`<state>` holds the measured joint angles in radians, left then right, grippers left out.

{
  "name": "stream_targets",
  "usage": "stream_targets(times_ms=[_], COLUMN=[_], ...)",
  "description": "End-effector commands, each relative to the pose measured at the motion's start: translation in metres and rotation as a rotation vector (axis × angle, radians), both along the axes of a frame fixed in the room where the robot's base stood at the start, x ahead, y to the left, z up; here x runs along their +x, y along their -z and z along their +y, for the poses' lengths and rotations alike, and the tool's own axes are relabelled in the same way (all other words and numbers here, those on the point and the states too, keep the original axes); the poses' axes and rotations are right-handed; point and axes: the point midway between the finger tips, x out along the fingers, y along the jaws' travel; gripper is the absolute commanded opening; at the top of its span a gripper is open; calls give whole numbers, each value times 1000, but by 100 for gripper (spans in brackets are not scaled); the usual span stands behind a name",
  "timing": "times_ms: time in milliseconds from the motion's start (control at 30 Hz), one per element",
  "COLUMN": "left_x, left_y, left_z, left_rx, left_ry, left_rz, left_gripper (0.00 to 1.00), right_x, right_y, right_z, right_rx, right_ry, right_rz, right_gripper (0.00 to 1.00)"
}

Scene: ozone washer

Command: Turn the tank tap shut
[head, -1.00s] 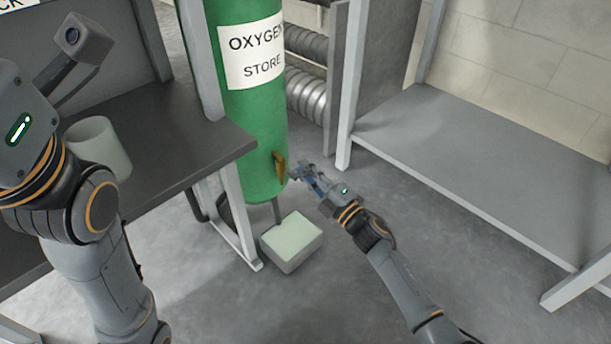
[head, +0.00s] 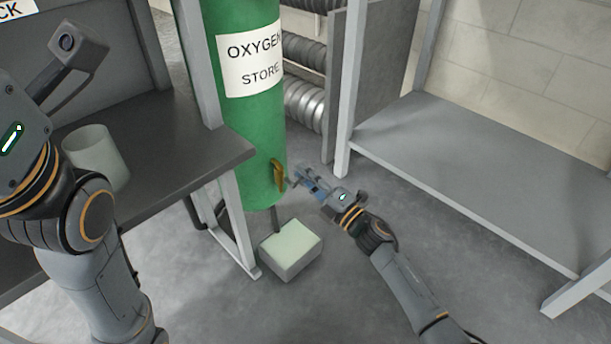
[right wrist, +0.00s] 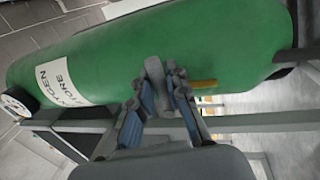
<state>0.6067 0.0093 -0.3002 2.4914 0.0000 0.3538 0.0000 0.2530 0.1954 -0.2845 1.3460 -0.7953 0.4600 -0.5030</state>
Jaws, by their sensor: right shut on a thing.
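The green tank (head: 250,130) stands upright with a white label reading OXYGEN STORE. Its brass tap part (head: 278,176) sticks out low on the right side. My right gripper (head: 293,181) is at the tap, coming in from the right. In the right wrist view, the tank (right wrist: 235,40) lies across the picture, and the gripper (right wrist: 165,82) is shut on a grey piece of the tap (right wrist: 155,70). The brass part (right wrist: 204,83) shows just right of the fingers. The fingers hide part of the tap. My left arm shows at the left, but its fingers are not visible.
A pale-topped box (head: 291,250) sits on the floor below the tank. A dark bench (head: 180,150) with a white cup (head: 96,157) is at the left. A grey shelf (head: 470,170) stands at the right, with ribbed hoses (head: 303,102) behind. A gauge (right wrist: 16,104) shows in the wrist view.

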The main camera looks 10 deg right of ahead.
Motion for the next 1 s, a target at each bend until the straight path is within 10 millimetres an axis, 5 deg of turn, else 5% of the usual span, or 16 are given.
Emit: stream_targets(times_ms=[133, 533, 1000], left_x=[0, 1, 1], left_y=[0, 1, 0], left_z=[0, 1, 0], left_rx=[-1, -4, 0], left_ry=[0, 1, 0], left_rz=[1, 5, 2], left_gripper=[40, 40, 40], right_x=[-1, -6, -78], right_y=[2, 3, 21], right_z=[1, -4, -56], right_rx=[-3, -2, -3], right_ry=[-3, -1, -1], right_rz=[0, 2, 4], right_gripper=[39, 39, 39])
